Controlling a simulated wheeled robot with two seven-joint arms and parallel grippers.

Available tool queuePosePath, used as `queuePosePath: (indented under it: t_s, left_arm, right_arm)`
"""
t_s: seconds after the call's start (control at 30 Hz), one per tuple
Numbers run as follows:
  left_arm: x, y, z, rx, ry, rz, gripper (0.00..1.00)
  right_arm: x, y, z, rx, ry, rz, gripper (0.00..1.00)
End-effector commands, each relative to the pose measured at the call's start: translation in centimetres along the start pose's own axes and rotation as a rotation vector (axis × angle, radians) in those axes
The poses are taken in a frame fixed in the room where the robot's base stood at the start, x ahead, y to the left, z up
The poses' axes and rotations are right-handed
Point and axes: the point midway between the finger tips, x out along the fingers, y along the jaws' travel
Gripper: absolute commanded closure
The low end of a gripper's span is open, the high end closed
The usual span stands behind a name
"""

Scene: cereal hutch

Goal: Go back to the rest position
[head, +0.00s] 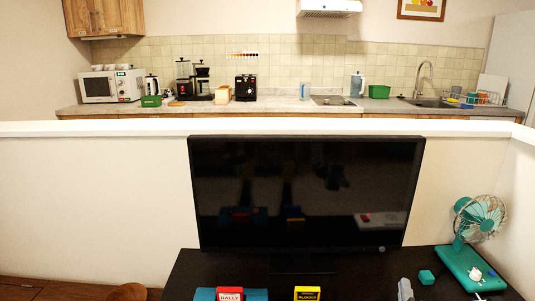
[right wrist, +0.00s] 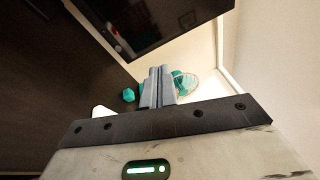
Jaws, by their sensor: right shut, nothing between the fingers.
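My right gripper (head: 405,290) shows as a small grey shape at the bottom edge of the head view, in front of the dark table (head: 360,268). In the right wrist view its two grey fingers (right wrist: 158,86) are together, with nothing held between them. My left gripper is not in view.
A black monitor (head: 305,195) stands on the table. A teal fan (head: 478,235) and a teal cube (head: 426,277) are at the right. A red box labelled RALLY (head: 230,293) and a yellow-and-black box (head: 307,293) lie along the front. A white half wall (head: 90,200) separates the kitchen counter (head: 285,106) behind.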

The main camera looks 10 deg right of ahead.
Motion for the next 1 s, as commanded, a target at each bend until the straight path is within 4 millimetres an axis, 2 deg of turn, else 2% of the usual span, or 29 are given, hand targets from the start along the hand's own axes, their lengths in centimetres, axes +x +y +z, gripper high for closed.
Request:
queuePosePath:
  t_s: [0.17, 0.27, 0.37, 0.43, 0.5, 0.6, 0.73, 1.0]
  left_arm:
    - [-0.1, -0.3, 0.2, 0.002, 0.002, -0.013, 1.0]
    - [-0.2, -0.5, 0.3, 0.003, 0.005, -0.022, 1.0]
    - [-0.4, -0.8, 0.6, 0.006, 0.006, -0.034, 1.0]
    - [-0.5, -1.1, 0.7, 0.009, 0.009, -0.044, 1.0]
    - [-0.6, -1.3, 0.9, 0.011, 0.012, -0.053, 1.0]
    - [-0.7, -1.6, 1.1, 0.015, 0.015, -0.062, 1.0]
    - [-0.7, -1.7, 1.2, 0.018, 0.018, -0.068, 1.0]
    - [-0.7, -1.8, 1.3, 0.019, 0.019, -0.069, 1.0]
  right_arm:
    - [-4.2, 1.2, 4.5, -0.303, -0.224, 0.062, 1.0]
    - [-7.7, 2.4, 7.1, -0.518, -0.378, 0.097, 1.0]
    - [-12.7, 3.9, 9.8, -0.802, -0.575, 0.128, 1.0]
    - [-17.0, 5.0, 11.1, -1.033, -0.73, 0.146, 1.0]
    - [-20.9, 5.8, 11.6, -1.254, -0.871, 0.154, 1.0]
    - [-24.8, 6.3, 11.5, -1.496, -1.015, 0.158, 1.0]
    - [-27.1, 6.4, 10.9, -1.66, -1.107, 0.161, 1.0]
    - [-27.5, 6.5, 10.8, -1.695, -1.123, 0.161, 1.0]
